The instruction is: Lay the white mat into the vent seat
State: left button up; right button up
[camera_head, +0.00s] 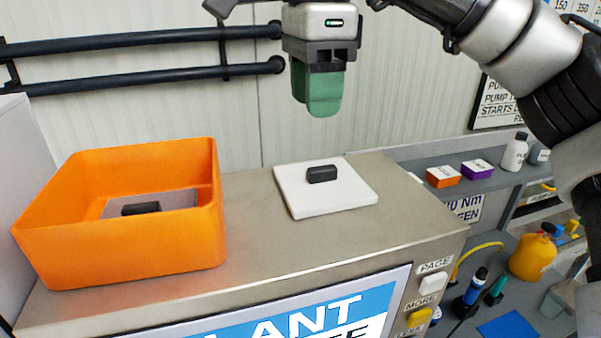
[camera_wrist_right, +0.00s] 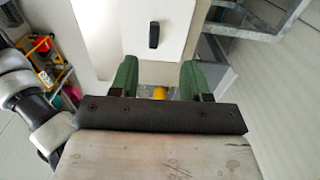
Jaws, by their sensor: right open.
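The white mat (camera_head: 345,193) lies flat on top of the steel cabinet, with a small black block-shaped grip (camera_head: 322,174) on it. In the right wrist view the white mat (camera_wrist_right: 118,30) and its black grip (camera_wrist_right: 153,35) lie beyond the fingertips. My right gripper (camera_head: 316,105) has green fingers pointing down. It hangs above and behind the mat in the head view, apart from it. In the right wrist view its green fingers (camera_wrist_right: 158,72) are spread with nothing between them. My left gripper is not in view. I cannot make out a vent seat.
An orange bin (camera_head: 125,250) stands left on the cabinet top (camera_head: 260,235), holding a grey plate with a black grip. Dark pipes (camera_head: 140,75) run along the back wall. A lower shelf at right holds small boxes (camera_head: 444,177) and a white bottle (camera_head: 514,152).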

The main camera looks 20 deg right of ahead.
aim_at(323, 167)
jog(key=f, duration=0.1)
jog(key=s+d+f, duration=0.1)
jog(key=f, duration=0.2)
jog(key=shift+s+d, duration=0.2)
jog(key=shift+s, duration=0.1)
jog(key=shift+w+a+f, duration=0.1)
jog(key=shift+w+f, duration=0.05)
jog(key=shift+f, duration=0.15)
jog(key=f, duration=0.1)
jog(key=f+p, duration=0.2)
jog(key=shift+w+a+f, duration=0.15)
jog(key=shift+w+f, duration=0.15)
jog(key=shift+s+f+p, duration=0.1)
jog(key=shift+f+p, duration=0.2)
jog(key=shift+f, duration=0.05)
jog(key=shift+d+f, duration=0.15)
jog(key=shift+d, duration=0.05)
jog(key=shift+c, duration=0.2)
jog(key=shift+a, duration=0.1)
jog(key=shift+c, duration=1.1)
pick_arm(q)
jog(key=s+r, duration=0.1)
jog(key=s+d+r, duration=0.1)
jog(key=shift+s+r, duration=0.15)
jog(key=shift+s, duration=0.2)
pick_arm(e)
grip_shut()
